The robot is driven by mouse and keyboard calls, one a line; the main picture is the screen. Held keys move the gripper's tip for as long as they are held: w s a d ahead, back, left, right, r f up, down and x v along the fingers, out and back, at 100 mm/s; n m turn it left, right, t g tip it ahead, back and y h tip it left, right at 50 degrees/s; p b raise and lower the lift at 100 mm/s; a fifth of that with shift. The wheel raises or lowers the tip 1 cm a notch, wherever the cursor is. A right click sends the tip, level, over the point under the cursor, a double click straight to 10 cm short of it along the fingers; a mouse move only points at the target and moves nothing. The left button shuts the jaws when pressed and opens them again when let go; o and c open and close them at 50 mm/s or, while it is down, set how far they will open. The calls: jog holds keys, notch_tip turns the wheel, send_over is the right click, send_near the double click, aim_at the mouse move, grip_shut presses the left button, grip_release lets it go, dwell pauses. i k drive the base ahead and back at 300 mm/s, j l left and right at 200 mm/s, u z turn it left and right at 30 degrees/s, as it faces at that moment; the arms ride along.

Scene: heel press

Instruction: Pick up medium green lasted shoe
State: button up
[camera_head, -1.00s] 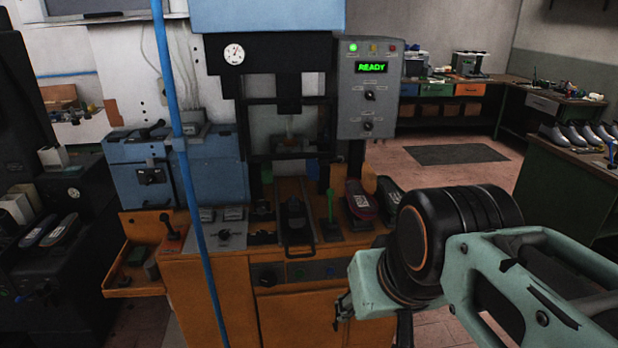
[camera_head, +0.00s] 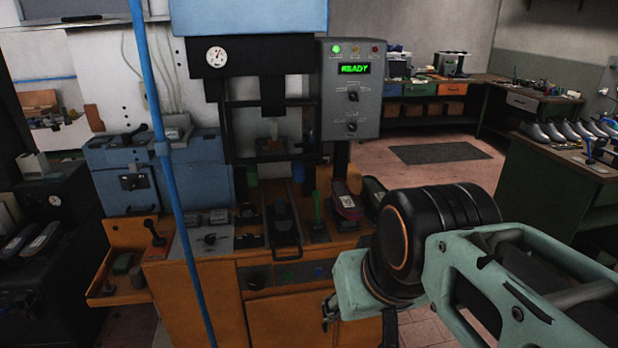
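No shoe that is clearly green can be picked out. A shoe with a dark red sole (camera_head: 346,203) lies at the right of the orange press bench, with a dark shoe (camera_head: 374,190) beside it. Several grey shoes (camera_head: 553,131) stand in a row on the green bench at the right. More shoes (camera_head: 43,238) lie on the black machine at the far left. My arm reaches in from the lower right, in front of the press.
The blue and black press (camera_head: 245,60) has a control panel (camera_head: 350,95) reading READY, with a green light. A blue pole (camera_head: 172,200) stands in front of the bench (camera_head: 200,290). Open floor with a dark mat (camera_head: 440,153) lies behind, between press and right bench.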

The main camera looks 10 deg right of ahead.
aim_at(373, 191)
jog(key=i+l, duration=0.6)
jog(key=l, duration=0.15)
jog(key=i+l, duration=1.25)
jog(key=l, duration=0.2)
